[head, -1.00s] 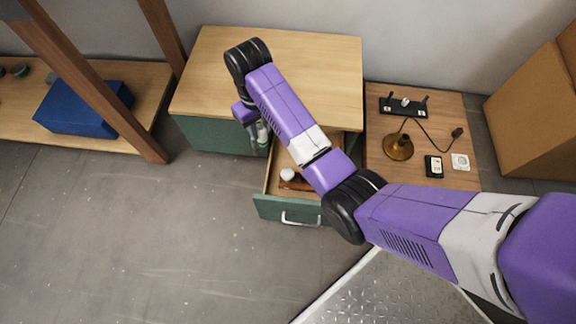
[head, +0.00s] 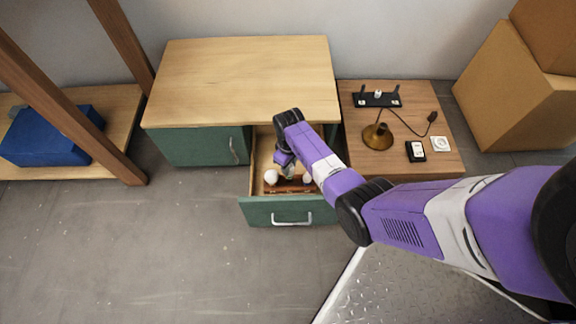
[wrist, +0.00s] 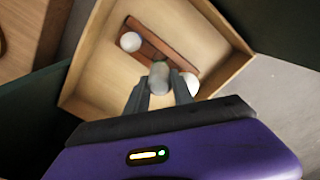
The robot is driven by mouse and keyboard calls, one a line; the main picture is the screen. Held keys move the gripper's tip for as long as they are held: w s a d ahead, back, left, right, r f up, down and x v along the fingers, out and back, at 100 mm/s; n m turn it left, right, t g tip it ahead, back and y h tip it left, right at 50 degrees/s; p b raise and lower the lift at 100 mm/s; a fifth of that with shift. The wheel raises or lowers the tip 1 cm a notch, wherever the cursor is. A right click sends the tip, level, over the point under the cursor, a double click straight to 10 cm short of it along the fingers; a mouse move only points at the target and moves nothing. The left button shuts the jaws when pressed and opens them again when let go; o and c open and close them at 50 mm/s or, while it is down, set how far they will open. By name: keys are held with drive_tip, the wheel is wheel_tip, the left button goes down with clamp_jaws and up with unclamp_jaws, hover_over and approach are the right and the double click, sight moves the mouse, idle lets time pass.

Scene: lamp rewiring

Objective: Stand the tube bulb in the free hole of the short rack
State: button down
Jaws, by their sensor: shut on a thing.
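The short rack (head: 291,187) is a reddish-brown bar in the open drawer; it also shows in the wrist view (wrist: 150,38). A white round bulb (wrist: 130,41) is at one end, and another white bulb (wrist: 190,84) is near the other end. In the head view, the left bulb (head: 271,176) and right bulb (head: 307,179) flank my gripper (head: 289,173). In the wrist view, my gripper (wrist: 159,88) is shut on a pale grey tube bulb (wrist: 159,72), seen nearly end-on. It covers the rack's middle, so the free hole and any contact are hidden.
The drawer (head: 258,212) stands open from the cabinet (head: 230,75), its walls close around my gripper. On the right side table (head: 440,170) are a brass lamp base (head: 378,136), a black stand (head: 377,99), a switch (head: 415,151) and a socket (head: 440,144).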

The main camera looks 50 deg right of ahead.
drive_tip(key=shift+f+b, duration=2.95)
drive_tip(key=shift+f, duration=0.35)
drive_tip(key=shift+f, duration=0.3)
drive_tip(key=c, duration=1)
unclamp_jaws()
wheel_tip(320, 180, up, 8)
drive_tip(key=p, duration=0.5)
drive_tip(key=shift+f, duration=0.1)
